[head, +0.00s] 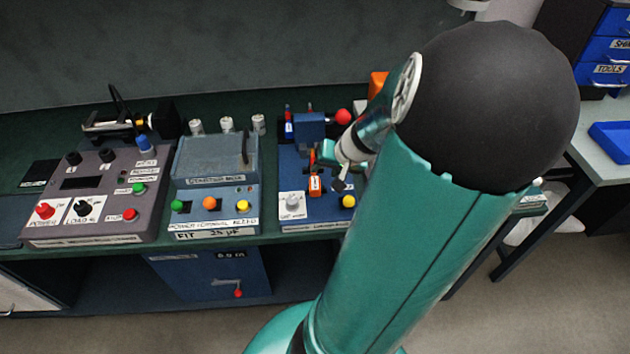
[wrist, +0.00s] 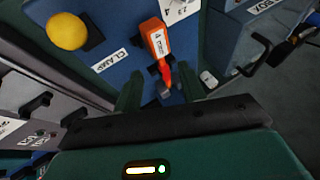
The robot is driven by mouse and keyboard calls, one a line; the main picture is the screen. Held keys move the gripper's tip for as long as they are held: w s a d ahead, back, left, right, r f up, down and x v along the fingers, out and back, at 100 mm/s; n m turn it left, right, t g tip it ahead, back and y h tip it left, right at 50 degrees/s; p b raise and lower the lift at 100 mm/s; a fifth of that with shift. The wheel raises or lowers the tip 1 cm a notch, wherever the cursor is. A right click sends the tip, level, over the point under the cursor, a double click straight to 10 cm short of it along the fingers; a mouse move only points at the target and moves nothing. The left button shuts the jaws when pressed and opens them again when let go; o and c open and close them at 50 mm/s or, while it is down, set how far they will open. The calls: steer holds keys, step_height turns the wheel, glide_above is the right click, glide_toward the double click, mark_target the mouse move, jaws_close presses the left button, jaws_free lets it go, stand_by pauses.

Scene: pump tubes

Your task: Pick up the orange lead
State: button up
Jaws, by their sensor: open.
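An orange piece with a white label, which looks like the orange lead (head: 315,187), is at the blue station in the head view. In the wrist view the orange lead (wrist: 154,36) is at the top centre, with a narrower red part reaching down between my fingers. My gripper (wrist: 160,88) is open, one dark green finger on each side of that red part. I cannot tell whether either finger touches it. In the head view my gripper (head: 327,158) is just above the orange lead and partly hidden by my arm.
The blue station (head: 325,213) has a yellow knob (head: 348,201), seen large in the wrist view (wrist: 67,31) beside a "CLAMP" label. A red ball knob (head: 343,117) stands behind my gripper. A blue-grey box (head: 215,160) and a grey control panel (head: 100,190) stand to the left.

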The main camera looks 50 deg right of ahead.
mark_target(315, 177)
steer(key=shift+x, duration=3.4)
steer(key=shift+d, duration=0.15)
steer(key=shift+c, duration=0.2)
steer(key=c, duration=0.7)
steer(key=shift+r, duration=0.2)
